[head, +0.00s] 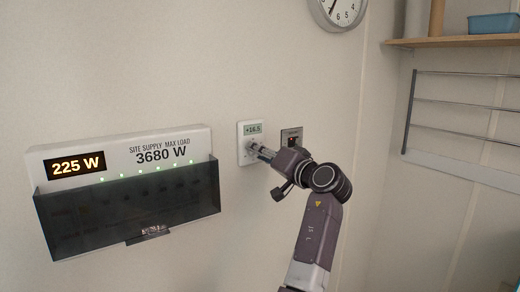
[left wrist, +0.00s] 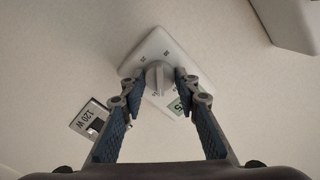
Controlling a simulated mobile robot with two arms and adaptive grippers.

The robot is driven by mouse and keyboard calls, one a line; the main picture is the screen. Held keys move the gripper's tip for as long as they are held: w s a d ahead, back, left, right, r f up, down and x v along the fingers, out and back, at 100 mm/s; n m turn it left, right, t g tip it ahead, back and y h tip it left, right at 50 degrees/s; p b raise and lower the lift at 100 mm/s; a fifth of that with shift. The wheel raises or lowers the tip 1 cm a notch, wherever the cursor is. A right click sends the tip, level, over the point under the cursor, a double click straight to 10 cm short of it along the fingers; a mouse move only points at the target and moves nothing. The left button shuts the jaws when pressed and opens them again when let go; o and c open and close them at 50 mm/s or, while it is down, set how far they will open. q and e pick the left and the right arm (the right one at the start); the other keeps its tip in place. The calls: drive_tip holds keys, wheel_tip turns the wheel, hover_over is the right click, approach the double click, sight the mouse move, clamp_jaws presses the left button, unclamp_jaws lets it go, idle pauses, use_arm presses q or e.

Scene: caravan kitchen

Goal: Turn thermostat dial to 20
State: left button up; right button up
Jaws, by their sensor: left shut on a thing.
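The white thermostat (head: 246,130) is on the wall right of the supply panel, and its display reads about +16.5. Its round dial (left wrist: 158,79) shows in the left wrist view, where the thermostat (left wrist: 169,52) appears turned, with small scale numbers around the dial. My left gripper (head: 256,150) reaches the thermostat's lower part in the head view. In the left wrist view its fingertips (left wrist: 166,75) are on either side of the dial, shut on it. In the head view the gripper hides most of the dial. My right gripper is in neither view.
A small switch plate (head: 291,137) is just right of the thermostat, close to my gripper; it also shows in the left wrist view (left wrist: 91,120). The supply panel (head: 135,146) reads 225 W. A clock (head: 338,10), a shelf (head: 455,41) and a rack (head: 465,115) are farther off.

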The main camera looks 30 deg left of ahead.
use_arm(q)
drive_tip(key=shift+r+m+p, duration=0.15)
drive_tip(key=shift+m+p, duration=6)
drive_tip(key=shift+m, duration=1.65)
drive_tip(key=o, duration=1.2)
drive_tip(key=shift+a, duration=0.1)
drive_tip(key=shift+c, duration=0.2)
drive_tip(key=v, duration=1.2)
